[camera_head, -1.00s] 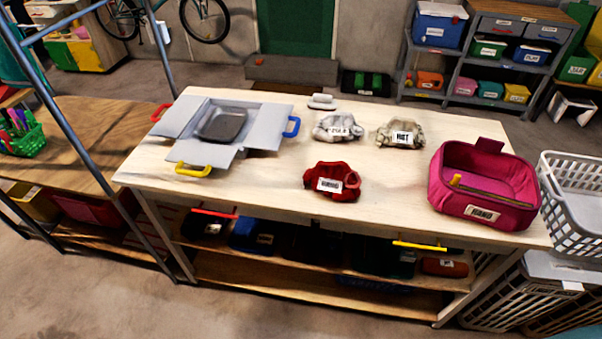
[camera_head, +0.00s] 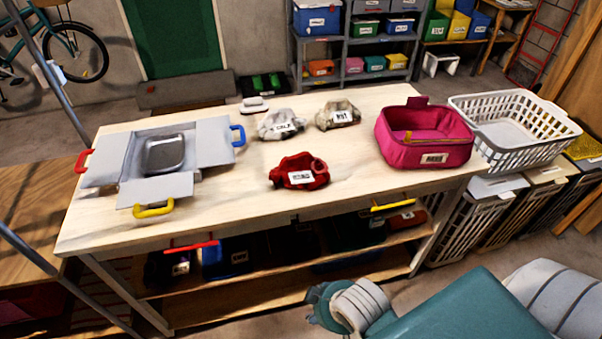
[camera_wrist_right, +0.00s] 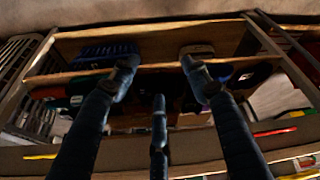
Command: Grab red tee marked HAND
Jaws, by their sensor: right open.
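The red tee (camera_head: 296,163) lies bunched on the wooden table in the head view, with a white label on its front; the label's letters are too small to read surely. It lies apart from the other garments. My right arm comes in low at the right of the head view, in front of the table and well short of the tee. My right gripper (camera_wrist_right: 158,82) shows in the right wrist view with its fingers spread and nothing between them, facing the shelves under the table. The tee is not seen there. My left gripper is in neither view.
On the table (camera_head: 240,205) are two pale labelled garments (camera_head: 280,123) (camera_head: 338,114), a pink fabric bin (camera_head: 425,146) and a grey folding board (camera_head: 212,140). A white laundry basket (camera_head: 515,135) stands at the right. Tabletop around the red tee is clear.

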